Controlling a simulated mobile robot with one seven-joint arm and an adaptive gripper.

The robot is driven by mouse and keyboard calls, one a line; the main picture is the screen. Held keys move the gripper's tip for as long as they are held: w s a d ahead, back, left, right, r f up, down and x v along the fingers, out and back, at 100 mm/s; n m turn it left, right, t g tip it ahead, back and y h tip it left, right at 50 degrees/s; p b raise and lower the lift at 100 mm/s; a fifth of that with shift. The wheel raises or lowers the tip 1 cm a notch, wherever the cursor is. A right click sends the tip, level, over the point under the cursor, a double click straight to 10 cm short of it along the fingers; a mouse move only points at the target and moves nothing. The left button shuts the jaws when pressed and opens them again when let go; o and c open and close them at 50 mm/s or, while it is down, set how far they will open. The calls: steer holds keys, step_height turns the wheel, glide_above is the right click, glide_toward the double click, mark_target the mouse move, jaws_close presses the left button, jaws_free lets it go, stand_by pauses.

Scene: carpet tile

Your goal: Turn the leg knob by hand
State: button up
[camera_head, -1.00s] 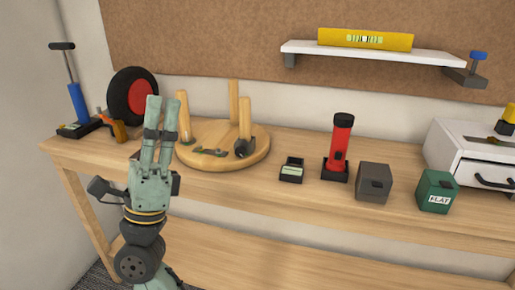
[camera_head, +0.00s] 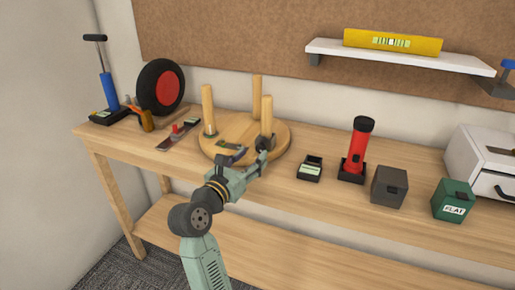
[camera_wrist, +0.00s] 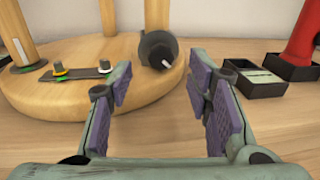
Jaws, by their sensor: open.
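The leg knob (camera_wrist: 158,49) is a dark round knob with a white mark, at the base of the front right leg in the wrist view. The leg stands on an upturned round wooden stool seat (camera_wrist: 60,92), which also shows in the head view (camera_head: 216,150). My gripper (camera_wrist: 158,88) is open, with its purple-padded fingers apart and nothing between them. The knob lies ahead of the gap, apart from the pads. In the head view my gripper (camera_head: 257,158) is at the seat's front right edge and partly hides the knob.
A flat metal piece with small knobs (camera_wrist: 76,72) lies on the seat. A small black box (camera_head: 310,168) and a red flashlight (camera_head: 359,150) in a black stand are to the right. A black wheel with a red hub (camera_head: 161,87) is behind left.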

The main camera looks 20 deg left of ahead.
mark_target(259, 149)
steer(key=shift+w+d+p, duration=0.15)
steer(key=shift+w+d, duration=0.05)
steer(key=shift+w, duration=0.8)
steer(key=shift+w+d+p, duration=0.15)
steer(key=shift+w, duration=0.85)
steer(key=shift+c, duration=0.3)
jaws_close()
